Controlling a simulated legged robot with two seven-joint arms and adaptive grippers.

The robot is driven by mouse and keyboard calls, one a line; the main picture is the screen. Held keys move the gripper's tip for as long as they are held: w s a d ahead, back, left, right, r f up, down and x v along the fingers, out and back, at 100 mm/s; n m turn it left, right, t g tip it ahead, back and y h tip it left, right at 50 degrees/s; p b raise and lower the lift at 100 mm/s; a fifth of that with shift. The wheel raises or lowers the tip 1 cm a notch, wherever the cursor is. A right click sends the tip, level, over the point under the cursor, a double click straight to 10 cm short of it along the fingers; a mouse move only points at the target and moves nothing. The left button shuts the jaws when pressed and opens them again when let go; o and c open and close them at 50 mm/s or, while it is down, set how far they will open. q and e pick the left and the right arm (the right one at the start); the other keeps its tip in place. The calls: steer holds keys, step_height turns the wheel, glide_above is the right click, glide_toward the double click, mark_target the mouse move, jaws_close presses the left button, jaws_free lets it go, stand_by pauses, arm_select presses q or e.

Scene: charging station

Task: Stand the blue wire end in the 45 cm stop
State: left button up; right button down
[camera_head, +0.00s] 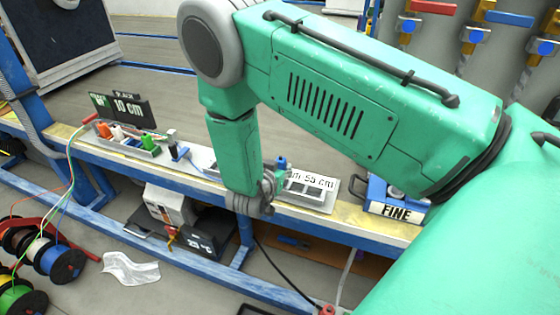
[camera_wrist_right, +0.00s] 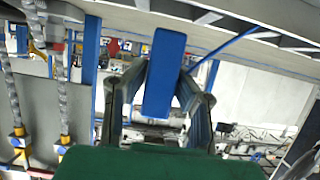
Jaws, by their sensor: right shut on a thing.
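My right gripper (camera_head: 262,200) is low at the front of the blue-edged bench, beside the length-stop plate (camera_head: 318,205). In the right wrist view its two dark fingers (camera_wrist_right: 160,105) are shut on a blue block-like piece, the blue wire end (camera_wrist_right: 165,70). A small blue piece (camera_head: 281,162) shows just above the fingers in the head view, seemingly that same wire end. The plate's label reads "55 cm" (camera_head: 312,180); lettering to its left is hidden by my gripper, so I cannot make out the 45 cm stop. My left gripper is not in view.
A tray (camera_head: 135,149) with orange and green pieces and a "10 cm" sign (camera_head: 128,107) stands at the bench's left. Another blue piece (camera_head: 175,150) stands beside it. Wire spools (camera_head: 60,262) are on the floor.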

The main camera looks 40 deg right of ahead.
steer(key=shift+p, duration=0.4)
stand_by(0.6)
steer(key=shift+f+b, duration=1.25)
steer(key=shift+f, duration=0.7)
steer(key=c, duration=1.2)
jaws_free()
steer(key=v, duration=1.2)
steer(key=shift+f, duration=0.1)
